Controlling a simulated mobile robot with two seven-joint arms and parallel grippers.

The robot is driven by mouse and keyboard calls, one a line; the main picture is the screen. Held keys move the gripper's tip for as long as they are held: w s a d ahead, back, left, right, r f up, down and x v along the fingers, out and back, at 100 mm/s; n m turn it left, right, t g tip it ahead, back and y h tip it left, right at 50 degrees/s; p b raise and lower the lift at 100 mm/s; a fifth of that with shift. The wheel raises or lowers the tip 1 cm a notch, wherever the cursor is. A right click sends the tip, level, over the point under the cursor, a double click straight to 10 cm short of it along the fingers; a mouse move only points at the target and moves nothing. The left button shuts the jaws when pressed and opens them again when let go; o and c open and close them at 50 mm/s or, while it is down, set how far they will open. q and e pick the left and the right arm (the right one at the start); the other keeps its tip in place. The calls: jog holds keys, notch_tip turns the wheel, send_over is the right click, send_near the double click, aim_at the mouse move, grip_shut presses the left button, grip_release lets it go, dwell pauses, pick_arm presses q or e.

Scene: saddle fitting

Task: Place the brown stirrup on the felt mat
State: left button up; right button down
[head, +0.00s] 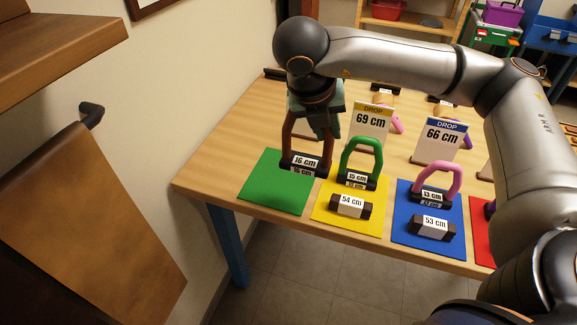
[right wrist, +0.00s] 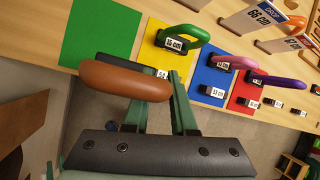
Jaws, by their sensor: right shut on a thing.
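The brown stirrup (head: 328,150) is an arch with a dark base labelled 16 cm. My right gripper (head: 318,118) is shut on the top of its arch and holds it upright in the head view. Its base shows over the upper right part of the green mat (head: 272,190), near the yellow mat's edge; I cannot tell whether it touches. In the right wrist view the brown arch (right wrist: 125,82) lies across the gripper fingers (right wrist: 160,95), with the green mat (right wrist: 98,35) beyond. My left gripper is not in view.
A green stirrup (head: 361,158) and a 54 cm block (head: 350,207) stand on the yellow mat (head: 330,222). A pink stirrup (head: 438,180) and a 53 cm block (head: 432,227) stand on the blue mat (head: 400,237). Signs marked 69 cm (head: 370,122) and 66 cm (head: 440,142) stand behind.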

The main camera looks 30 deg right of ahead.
jog(key=w+d+f+p, duration=0.2)
jog(key=w+d+f, duration=0.1)
jog(key=w+f, duration=1)
jog(key=shift+w+d, duration=0.2)
jog(key=c, duration=0.7)
grip_release()
